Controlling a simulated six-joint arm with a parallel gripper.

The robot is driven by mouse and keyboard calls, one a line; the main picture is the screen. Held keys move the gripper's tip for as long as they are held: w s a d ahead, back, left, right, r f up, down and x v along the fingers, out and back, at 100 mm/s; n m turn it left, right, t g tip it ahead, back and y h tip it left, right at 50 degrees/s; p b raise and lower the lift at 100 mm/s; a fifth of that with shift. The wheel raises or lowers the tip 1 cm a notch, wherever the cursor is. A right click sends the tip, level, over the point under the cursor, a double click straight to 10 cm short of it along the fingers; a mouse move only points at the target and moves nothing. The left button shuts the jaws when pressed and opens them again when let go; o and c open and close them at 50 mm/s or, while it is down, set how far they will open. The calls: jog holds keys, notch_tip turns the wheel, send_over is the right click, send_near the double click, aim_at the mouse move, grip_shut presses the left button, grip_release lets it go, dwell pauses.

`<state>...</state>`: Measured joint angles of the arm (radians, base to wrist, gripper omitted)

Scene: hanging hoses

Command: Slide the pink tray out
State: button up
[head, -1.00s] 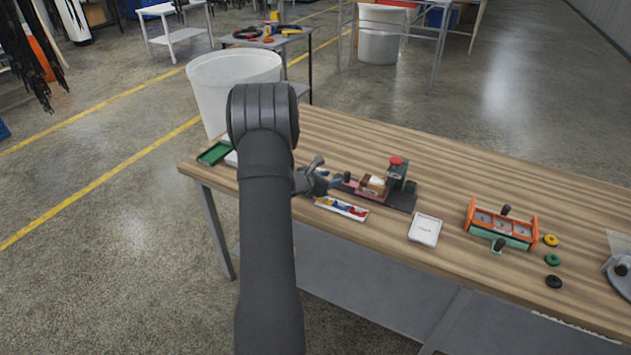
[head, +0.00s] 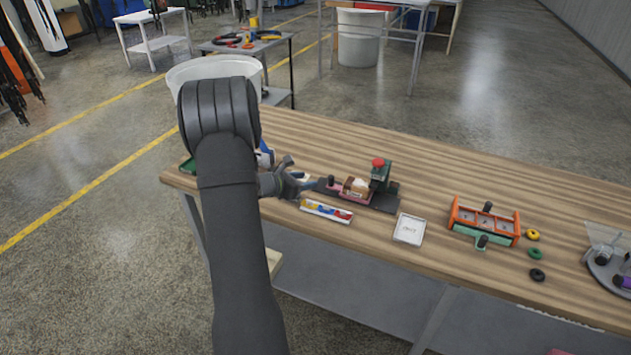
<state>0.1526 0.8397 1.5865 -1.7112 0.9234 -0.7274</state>
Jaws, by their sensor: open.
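The pink tray (head: 337,187) is low in a small fixture with a dark base (head: 383,204), a green upright block (head: 382,178) and a red button (head: 378,162). A dark knob (head: 331,181) stands at the tray's left end. A tan and white block (head: 356,187) sits at the tray's right part. My gripper (head: 306,184) is open, just left of the knob, with its fingers toward the tray. I cannot tell whether it touches the knob. My arm hides part of the table to the left.
A white tray with coloured pieces (head: 326,211) lies in front of the fixture, and a white square card (head: 409,229) lies to its right. An orange and green fixture (head: 485,221) and several small rings (head: 535,254) are farther right.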

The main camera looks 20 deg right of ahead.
jog(key=w+d+r+m+g+y, duration=0.1)
jog(key=w+d+r+m+g, duration=0.1)
jog(key=d+r+m+g, duration=0.3)
jog(key=m+y, duration=0.1)
jog(key=y, duration=0.6)
send_near(331, 176)
jog(key=shift+g, duration=0.3)
jog(key=x, duration=1)
jog(key=shift+w+d, duration=0.1)
jog(key=shift+w, duration=0.15)
grip_shut()
